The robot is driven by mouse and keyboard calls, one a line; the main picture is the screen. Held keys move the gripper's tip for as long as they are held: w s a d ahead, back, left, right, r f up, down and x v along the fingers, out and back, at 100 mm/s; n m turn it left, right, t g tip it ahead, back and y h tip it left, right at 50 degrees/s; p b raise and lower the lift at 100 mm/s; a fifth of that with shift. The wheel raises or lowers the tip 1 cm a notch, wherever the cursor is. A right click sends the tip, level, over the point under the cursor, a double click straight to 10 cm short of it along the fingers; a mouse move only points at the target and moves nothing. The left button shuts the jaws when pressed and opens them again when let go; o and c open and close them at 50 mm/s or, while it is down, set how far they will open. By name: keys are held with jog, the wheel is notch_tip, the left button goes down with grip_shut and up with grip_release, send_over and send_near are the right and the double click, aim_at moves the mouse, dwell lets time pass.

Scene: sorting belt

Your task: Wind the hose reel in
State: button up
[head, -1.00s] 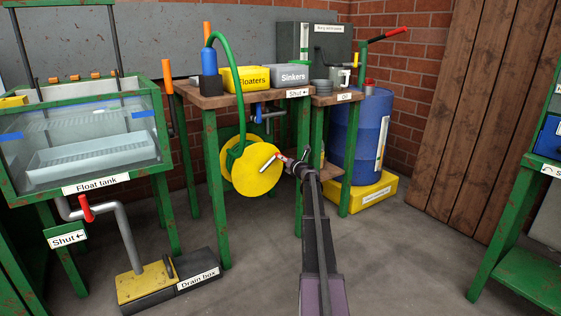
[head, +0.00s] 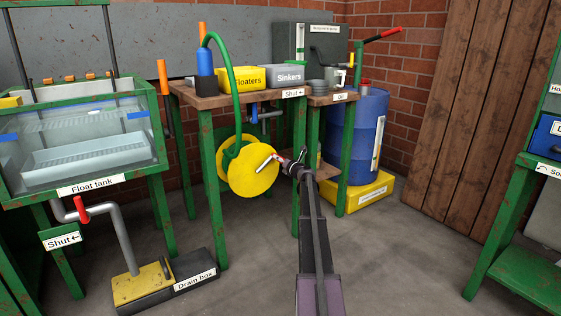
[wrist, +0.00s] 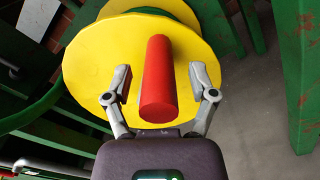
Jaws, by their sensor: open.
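The hose reel (head: 250,176) has a yellow disc and hangs under the bench in the head view. It also fills much of the wrist view (wrist: 92,70). The green hose (head: 237,78) arches from the bench top down to the reel. The reel's red crank handle (wrist: 158,80) points toward the wrist camera. My gripper (head: 283,160) is at the right side of the disc in the head view. In the wrist view my gripper (wrist: 158,85) is open, one finger on each side of the red handle, with visible gaps on both sides.
The bench's green legs (head: 209,200) stand close to the reel. A blue barrel (head: 366,130) sits on a yellow tray (head: 352,196) at the right. The float tank (head: 80,187) and drain box (head: 150,284) are at the left. The floor in front is clear.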

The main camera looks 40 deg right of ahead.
jog(key=s+a, duration=0.1)
jog(key=s, duration=1.1)
jog(key=shift+a, duration=0.2)
jog(key=shift+w, duration=0.1)
